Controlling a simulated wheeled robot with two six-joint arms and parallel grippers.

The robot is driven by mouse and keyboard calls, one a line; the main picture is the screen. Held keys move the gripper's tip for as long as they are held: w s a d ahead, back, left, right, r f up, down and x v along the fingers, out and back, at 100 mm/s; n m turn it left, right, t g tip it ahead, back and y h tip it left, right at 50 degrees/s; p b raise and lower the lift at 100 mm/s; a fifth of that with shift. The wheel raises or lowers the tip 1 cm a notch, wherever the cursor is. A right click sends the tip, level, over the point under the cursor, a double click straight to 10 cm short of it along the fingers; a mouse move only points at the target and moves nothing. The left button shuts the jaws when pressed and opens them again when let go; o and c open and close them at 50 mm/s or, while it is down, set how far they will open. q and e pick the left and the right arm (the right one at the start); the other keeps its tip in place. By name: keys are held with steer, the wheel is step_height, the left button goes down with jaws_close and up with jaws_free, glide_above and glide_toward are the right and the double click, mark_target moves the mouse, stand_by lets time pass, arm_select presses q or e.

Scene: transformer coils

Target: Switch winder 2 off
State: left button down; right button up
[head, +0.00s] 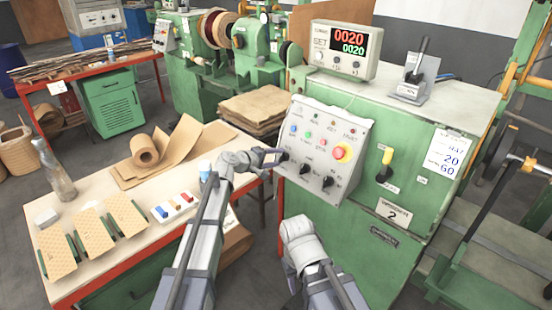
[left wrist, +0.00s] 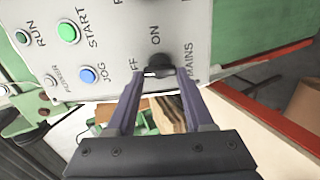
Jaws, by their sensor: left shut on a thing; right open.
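Winder 2 is the green cabinet (head: 340,225) with a "2" plate (head: 393,212) and a sloped grey control panel (head: 312,122). The counter (head: 340,48) above is lit and reads 0020 on both lines. Of my right arm only links show, low in the head view; its fingers are not visible.
A red emergency button (head: 342,153), other knobs and buttons share the panel. A workbench (head: 130,255) with boards, paper rolls and a bottle (head: 56,175) stands at left. A black-handled lever (head: 418,62) stands on the cabinet top.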

arm_select(q)
steer(key=shift+n, duration=0.4)
steer(key=shift+c, duration=1.4)
jaws_free()
steer(key=p+v, duration=0.3)
steer(key=v, duration=0.5)
steer(key=shift+f, duration=0.1)
